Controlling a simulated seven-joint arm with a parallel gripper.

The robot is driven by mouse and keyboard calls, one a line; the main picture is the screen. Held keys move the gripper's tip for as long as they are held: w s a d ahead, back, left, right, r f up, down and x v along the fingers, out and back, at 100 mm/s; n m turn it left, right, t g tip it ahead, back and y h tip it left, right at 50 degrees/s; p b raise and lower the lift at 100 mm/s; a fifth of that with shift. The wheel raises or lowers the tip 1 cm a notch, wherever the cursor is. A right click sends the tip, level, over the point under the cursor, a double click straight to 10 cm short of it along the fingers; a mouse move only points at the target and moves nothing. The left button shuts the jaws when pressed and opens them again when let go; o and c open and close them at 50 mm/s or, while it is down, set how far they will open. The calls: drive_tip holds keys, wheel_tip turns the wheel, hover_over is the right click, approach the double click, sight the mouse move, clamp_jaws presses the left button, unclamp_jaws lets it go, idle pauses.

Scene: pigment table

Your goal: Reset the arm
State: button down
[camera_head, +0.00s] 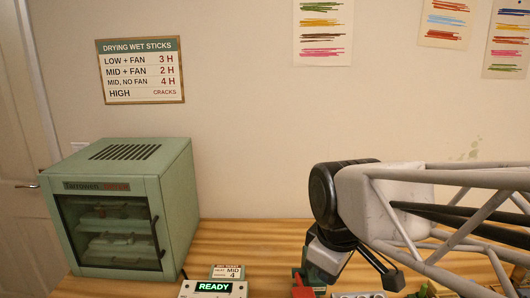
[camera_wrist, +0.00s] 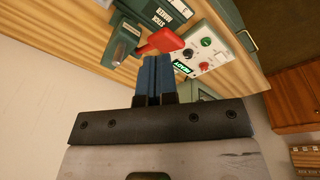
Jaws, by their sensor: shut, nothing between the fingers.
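My gripper (camera_wrist: 155,62) shows in the wrist view with its two blue fingers together and nothing between them. Its fingertips appear just below the red lever (camera_wrist: 160,42) of the green stick maker (camera_wrist: 124,38); I cannot tell whether they touch. In the head view my arm reaches in from the right, with its wrist bent down over the bench. The fingers are not visible there. Part of the red lever (camera_head: 301,287) shows at the bottom edge of the head view.
A control box (camera_head: 213,289) with a lit READY display sits at the bottom; it also shows in the wrist view (camera_wrist: 207,50). A green drying cabinet (camera_head: 175,205) with its glass door closed stands at left on the wooden bench (camera_head: 255,235).

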drive_tip(key=s+d+f+m, duration=0.3)
drive_tip(key=s+d+m, duration=0.3)
drive_tip(key=m, duration=0.4)
drive_tip(key=shift+s+d+f+t+h, duration=0.15)
drive_tip(key=shift+d+f+t+h, duration=0.15)
drive_tip(key=shift+d, duration=0.35)
drive_tip(key=w+a+f+m+g+y, duration=0.1)
drive_tip(key=w+a+m, duration=0.9)
drive_tip(key=a, duration=0.6)
drive_tip(key=w+a+f+m, duration=0.1)
drive_tip(key=a+m, duration=0.3)
drive_tip(key=a, duration=0.6)
drive_tip(key=w+a+f+m+g, duration=0.1)
drive_tip(key=a+f+m, duration=0.3)
drive_tip(key=a, duration=0.7)
drive_tip(key=shift+w+a+f+g+y, duration=0.15)
drive_tip(key=shift+w+f+g+y, duration=0.15)
drive_tip(key=shift+w+y, duration=0.1)
